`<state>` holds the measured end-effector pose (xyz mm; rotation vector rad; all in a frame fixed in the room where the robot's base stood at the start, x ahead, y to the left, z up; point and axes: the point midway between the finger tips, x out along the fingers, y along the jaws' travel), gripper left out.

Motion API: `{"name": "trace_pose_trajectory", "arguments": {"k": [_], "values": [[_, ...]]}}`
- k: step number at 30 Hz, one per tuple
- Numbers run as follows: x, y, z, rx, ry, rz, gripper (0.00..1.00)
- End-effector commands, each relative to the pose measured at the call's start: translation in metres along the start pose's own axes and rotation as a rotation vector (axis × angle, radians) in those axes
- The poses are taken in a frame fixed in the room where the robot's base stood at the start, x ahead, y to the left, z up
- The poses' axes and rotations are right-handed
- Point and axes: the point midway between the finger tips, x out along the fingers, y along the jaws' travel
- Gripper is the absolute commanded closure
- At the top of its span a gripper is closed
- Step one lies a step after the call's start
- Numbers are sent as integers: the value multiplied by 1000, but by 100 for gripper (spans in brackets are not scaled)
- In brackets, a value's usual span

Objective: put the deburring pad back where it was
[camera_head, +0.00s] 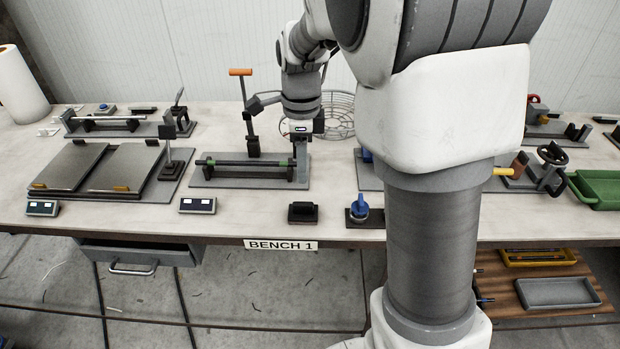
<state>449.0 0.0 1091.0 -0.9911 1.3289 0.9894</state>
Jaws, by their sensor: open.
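A small dark block with a raised grip (303,212), which looks like the deburring pad, sits on the bench near its front edge. It stands apart from the fixture behind it. My gripper (302,150) points down behind the block, over the right end of a rod fixture (235,182). The fixture holds a dark rod with green bands (245,162). My gripper is open, and I see nothing held in it. Its fingertips are small here and partly blend with the fixture's end post, so I cannot tell whether they touch it.
A blue-knobbed device (360,208) stands right of the block. Small display boxes (197,205) and a flat two-plate fixture (100,168) are at left. An orange-handled tool (245,110) stands upright behind the rod. My arm hides part of the right bench. Bare bench lies left of the block.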

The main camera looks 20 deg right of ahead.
Motion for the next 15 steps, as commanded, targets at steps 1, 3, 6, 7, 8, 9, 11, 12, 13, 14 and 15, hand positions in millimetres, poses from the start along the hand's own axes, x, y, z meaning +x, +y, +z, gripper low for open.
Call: {"name": "trace_pose_trajectory", "arguments": {"k": [1, 3, 6, 7, 8, 9, 11, 12, 13, 14, 15], "values": [[-7, 3, -1, -31, -8, -10, 51], [-17, 11, -4, -109, -21, -30, 51], [-38, 30, -9, -286, -41, -78, 51], [-44, 36, -11, -348, -46, -96, 51], [-50, 43, -14, -412, -48, -113, 51], [-57, 53, -16, -499, -49, -138, 51], [-68, 67, -20, -630, -45, -177, 51], [-74, 76, -23, -715, -38, -203, 51], [-77, 83, -25, -781, -31, -222, 51], [-81, 91, -27, -847, -21, -241, 51], [-86, 100, -29, -935, -6, -267, 51]]}}
